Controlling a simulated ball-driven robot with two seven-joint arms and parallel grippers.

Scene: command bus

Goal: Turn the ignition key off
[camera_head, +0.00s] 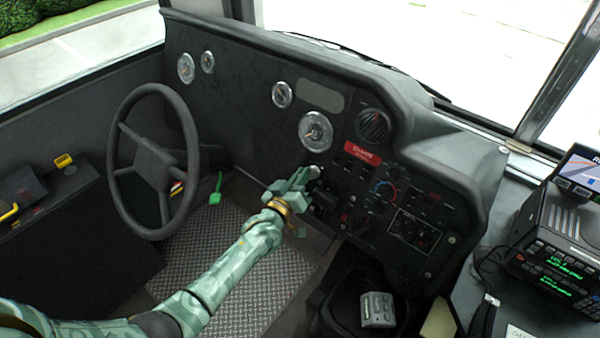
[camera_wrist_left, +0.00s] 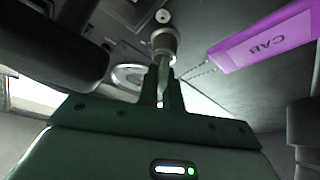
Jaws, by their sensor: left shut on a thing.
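My left gripper (camera_head: 303,180) reaches the dashboard just below the large round gauge. In the left wrist view its two fingers (camera_wrist_left: 161,88) are shut on the ignition key (camera_wrist_left: 162,72), a thin metallic piece. The key points into a round metal ignition switch (camera_wrist_left: 164,42) on the dash. In the head view my gripper mostly hides the key. My right gripper is in neither view.
The steering wheel (camera_head: 153,162) stands left of my arm. The dash has gauges (camera_head: 316,131), a red label (camera_head: 362,153) and switches right of my gripper. A radio unit (camera_head: 560,250) sits at the far right.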

